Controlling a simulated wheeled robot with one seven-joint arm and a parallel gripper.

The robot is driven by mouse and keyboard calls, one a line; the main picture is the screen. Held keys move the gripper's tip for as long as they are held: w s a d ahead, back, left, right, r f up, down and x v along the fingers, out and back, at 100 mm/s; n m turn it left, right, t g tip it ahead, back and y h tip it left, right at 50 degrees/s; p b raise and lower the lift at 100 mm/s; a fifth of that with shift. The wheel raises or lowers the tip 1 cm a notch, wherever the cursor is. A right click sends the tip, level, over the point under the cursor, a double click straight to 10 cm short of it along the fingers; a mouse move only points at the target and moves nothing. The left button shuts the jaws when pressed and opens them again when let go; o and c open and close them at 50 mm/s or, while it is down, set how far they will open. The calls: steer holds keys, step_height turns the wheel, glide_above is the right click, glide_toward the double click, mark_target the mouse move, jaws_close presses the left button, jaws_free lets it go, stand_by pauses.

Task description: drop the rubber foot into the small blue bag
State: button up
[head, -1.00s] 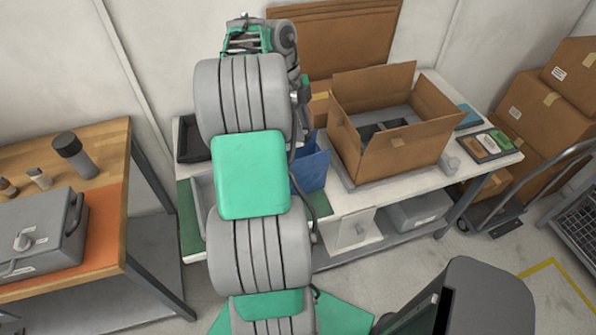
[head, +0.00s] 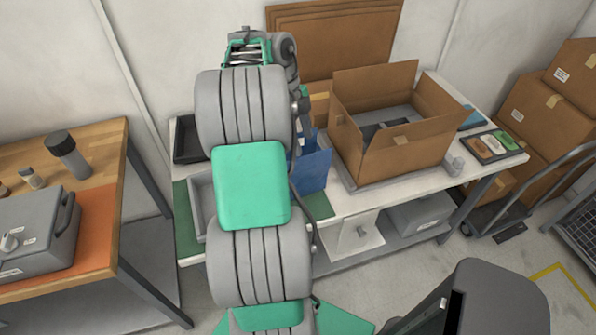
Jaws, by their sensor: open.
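The small blue bag (head: 314,172) stands on the white workbench (head: 352,200), just left of the open cardboard box. My arm covers the bag's left part, and I cannot see inside it. I cannot make out the rubber foot in this view. My arm reaches up the middle of the picture over the bench, and its far end is near the back wall. The fingers of my gripper are hidden behind my arm links, so I cannot see what is between or under them.
The open cardboard box (head: 405,155) has dark contents. A black tray (head: 188,140) and a grey tray (head: 200,203) lie left of my arm. A parts tray (head: 494,145) lies at the bench's right end. A wooden bench (head: 100,180) stands left, a cart with boxes right.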

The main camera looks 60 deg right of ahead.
steer(key=shift+r, duration=0.15)
steer(key=p+v, duration=0.3)
steer(key=v, duration=0.4)
steer(key=shift+r+p, duration=0.25)
steer(key=shift+p, duration=0.15)
steer(key=shift+w, duration=0.1)
